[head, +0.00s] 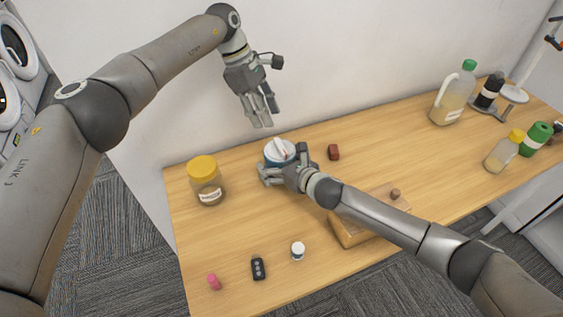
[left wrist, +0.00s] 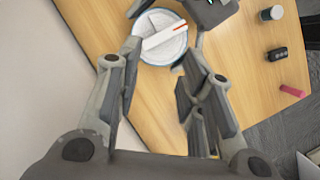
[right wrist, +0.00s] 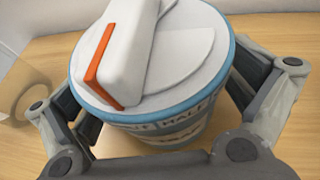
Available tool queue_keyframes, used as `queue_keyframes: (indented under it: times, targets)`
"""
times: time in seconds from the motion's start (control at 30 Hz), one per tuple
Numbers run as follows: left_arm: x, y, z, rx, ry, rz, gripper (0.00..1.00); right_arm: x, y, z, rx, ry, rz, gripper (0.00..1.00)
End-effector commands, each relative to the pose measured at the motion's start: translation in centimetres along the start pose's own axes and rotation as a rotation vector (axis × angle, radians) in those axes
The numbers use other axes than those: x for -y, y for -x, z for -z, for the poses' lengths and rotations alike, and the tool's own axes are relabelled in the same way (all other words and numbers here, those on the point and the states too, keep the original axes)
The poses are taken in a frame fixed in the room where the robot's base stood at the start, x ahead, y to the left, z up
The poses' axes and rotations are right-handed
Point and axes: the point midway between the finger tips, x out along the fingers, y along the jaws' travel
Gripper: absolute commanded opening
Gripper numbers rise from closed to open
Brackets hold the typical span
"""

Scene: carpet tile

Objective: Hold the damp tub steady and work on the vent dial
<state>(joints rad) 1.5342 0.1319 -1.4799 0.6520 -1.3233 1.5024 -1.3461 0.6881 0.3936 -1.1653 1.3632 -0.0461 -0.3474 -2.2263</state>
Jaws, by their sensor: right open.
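The damp tub (head: 271,158) is a white and blue pot with lettering on its side, standing upright near the table's back edge. On its lid is the vent dial (right wrist: 125,50), a raised white bar with an orange-red stripe. The dial also shows from above in the left wrist view (left wrist: 163,36). My right gripper (head: 284,167) is open with its fingers on either side of the tub; a gap shows beside the fingers in the right wrist view. My left gripper (head: 262,118) is open and empty in the air above and behind the tub, pointing down.
A yellow-lidded jar (head: 206,183) stands left of the tub and a dark red block (head: 333,152) right of it. A wooden box (head: 350,233) lies under my right arm.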

Motion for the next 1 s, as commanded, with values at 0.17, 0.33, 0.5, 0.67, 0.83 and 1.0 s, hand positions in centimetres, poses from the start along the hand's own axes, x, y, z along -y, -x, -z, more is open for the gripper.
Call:
queue_keyframes:
  times: [0.17,0.33,0.5,0.67,0.83,1.0]
  targets:
    - [0.0,0.0,0.0,0.0,0.0,0.0,0.36,0.0,0.0,0.0,0.0,0.0,0.0,0.95]
    - [0.0,0.0,0.0,0.0,0.0,0.0,0.36,0.0,0.0,0.0,0.0,0.0,0.0,0.73]
    - [0.0,0.0,0.0,0.0,0.0,0.0,0.36,0.0,0.0,0.0,0.0,0.0,0.0,0.51]
    - [0.1,0.0,-0.3,-0.009,-0.03,0.003,0.36,0.0,0.0,0.0,0.0,0.0,0.0,0.48]
    - [0.5,0.0,-2.0,-0.086,-0.243,0.032,0.36,0.0,0.0,0.0,0.0,0.0,0.0,0.48]
    - [1.0,0.3,-4.0,-0.198,-0.555,0.088,0.36,0.0,0.0,0.0,0.0,0.0,0.0,0.48]
